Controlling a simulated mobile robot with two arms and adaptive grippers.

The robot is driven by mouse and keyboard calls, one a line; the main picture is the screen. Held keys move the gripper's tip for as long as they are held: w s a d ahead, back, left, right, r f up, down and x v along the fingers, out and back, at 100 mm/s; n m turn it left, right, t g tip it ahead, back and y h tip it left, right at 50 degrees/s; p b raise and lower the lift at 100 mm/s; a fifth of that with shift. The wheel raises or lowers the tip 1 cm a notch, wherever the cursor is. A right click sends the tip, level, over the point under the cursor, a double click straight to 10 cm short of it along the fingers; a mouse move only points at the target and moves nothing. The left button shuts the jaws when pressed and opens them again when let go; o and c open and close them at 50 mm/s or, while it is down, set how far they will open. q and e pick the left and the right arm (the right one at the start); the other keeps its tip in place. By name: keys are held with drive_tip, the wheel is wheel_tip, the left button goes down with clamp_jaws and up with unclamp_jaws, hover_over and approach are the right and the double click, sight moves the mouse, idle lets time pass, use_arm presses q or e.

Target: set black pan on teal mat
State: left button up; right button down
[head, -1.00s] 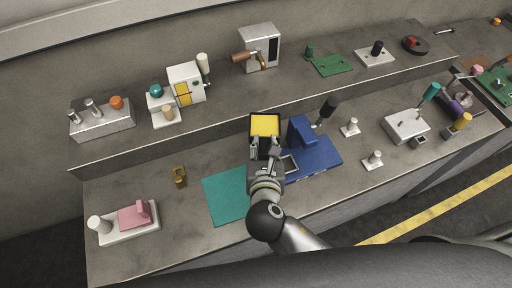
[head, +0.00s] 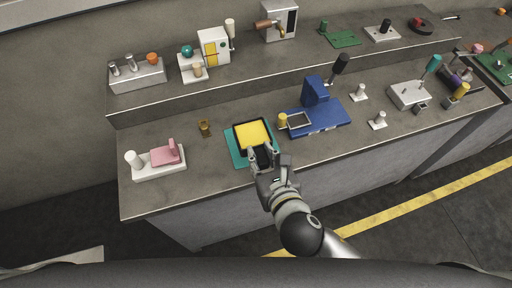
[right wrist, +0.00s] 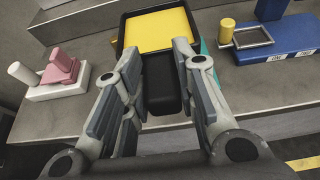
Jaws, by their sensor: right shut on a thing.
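The black pan (head: 251,134) is square with a yellow inside. It lies over the teal mat (head: 235,157), whose left and front edges show around it in the head view. I cannot tell whether the pan touches the mat or hangs just above it. My right gripper (head: 263,156) is shut on the pan's black handle (right wrist: 163,85), at the pan's near side. In the right wrist view the handle lies between the two fingers, and a strip of teal mat (right wrist: 204,50) shows beside it. My left gripper is not in view.
A blue fixture (head: 318,117) with a yellow knob and metal frame stands close right of the mat. A pink block on a white base (head: 160,163) is at the left, with a small brass piece (head: 204,128) between. The bench's front edge is near the arm.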

sight(257, 143)
drive_tip(key=x, duration=0.3)
drive_tip(key=d+x, duration=0.1)
drive_tip(key=shift+w+a+f, duration=0.1)
drive_tip(key=shift+w+a, duration=0.05)
drive_tip(key=shift+w, duration=0.35)
drive_tip(key=w+f, duration=0.2)
drive_tip(key=f, duration=0.1)
drive_tip(key=w+f, duration=0.1)
drive_tip(key=shift+w+a+f, duration=0.25)
drive_tip(key=shift+a+f, duration=0.05)
drive_tip(key=shift+f, duration=0.1)
drive_tip(key=shift+w+f, duration=0.35)
drive_tip(key=shift+f, duration=0.05)
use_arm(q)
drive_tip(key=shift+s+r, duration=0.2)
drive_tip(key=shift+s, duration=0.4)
use_arm(e)
drive_tip(key=shift+w+f, duration=0.2)
drive_tip(key=shift+f, duration=1.55)
drive_tip(key=shift+f, duration=0.1)
drive_tip(key=c, duration=1.6)
unclamp_jaws()
drive_tip(key=shift+f, duration=0.1)
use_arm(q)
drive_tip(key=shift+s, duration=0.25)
use_arm(e)
drive_tip(key=o, duration=0.4)
drive_tip(key=shift+o, duration=0.2)
